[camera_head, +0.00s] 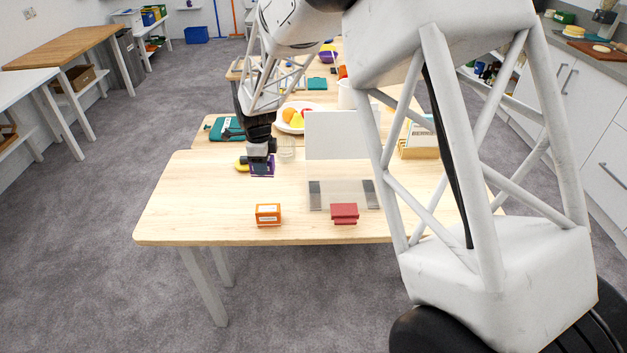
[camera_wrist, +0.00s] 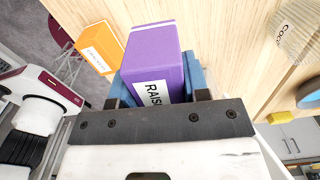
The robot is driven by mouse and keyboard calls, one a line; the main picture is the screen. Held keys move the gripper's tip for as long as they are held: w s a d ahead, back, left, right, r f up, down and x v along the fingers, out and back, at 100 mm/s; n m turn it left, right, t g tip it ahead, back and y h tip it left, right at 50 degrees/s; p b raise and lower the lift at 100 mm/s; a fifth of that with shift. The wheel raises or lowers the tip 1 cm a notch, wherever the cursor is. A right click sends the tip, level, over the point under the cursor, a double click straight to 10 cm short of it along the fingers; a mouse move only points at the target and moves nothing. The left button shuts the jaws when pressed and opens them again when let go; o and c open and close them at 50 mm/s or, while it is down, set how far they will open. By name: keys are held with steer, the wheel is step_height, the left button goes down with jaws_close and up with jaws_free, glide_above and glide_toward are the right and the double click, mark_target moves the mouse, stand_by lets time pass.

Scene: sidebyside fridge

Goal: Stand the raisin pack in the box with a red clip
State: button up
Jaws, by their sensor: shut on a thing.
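The purple raisin pack (camera_head: 263,169) is in my gripper (camera_head: 261,156), over the left part of the wooden table. In the wrist view the pack (camera_wrist: 152,58) shows its white label with part of the word "RAISIN". My gripper (camera_wrist: 158,85) is shut on it, with blue finger pads on both sides. I cannot tell whether the pack touches the table. A small red item (camera_head: 344,213) lies near the table's front edge, before a white upright panel (camera_head: 338,135). I cannot tell whether it is the red clip, and no box with a red clip is clearly visible.
A container with packs (camera_head: 420,142) is partly hidden by my arm. The left front is clear.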

steer(key=w+d, duration=0.1)
steer(key=d, duration=1.1)
steer(key=r+n, duration=0.1)
glide_above(344, 183)
steer(key=s, duration=0.5)
steer(key=shift+w+a+r, duration=0.1)
steer(key=shift+w+a, duration=0.1)
steer(key=shift+a, duration=0.2)
steer(key=shift+f, duration=3.1)
steer(key=shift+f, duration=0.1)
steer(key=shift+f, duration=1.8)
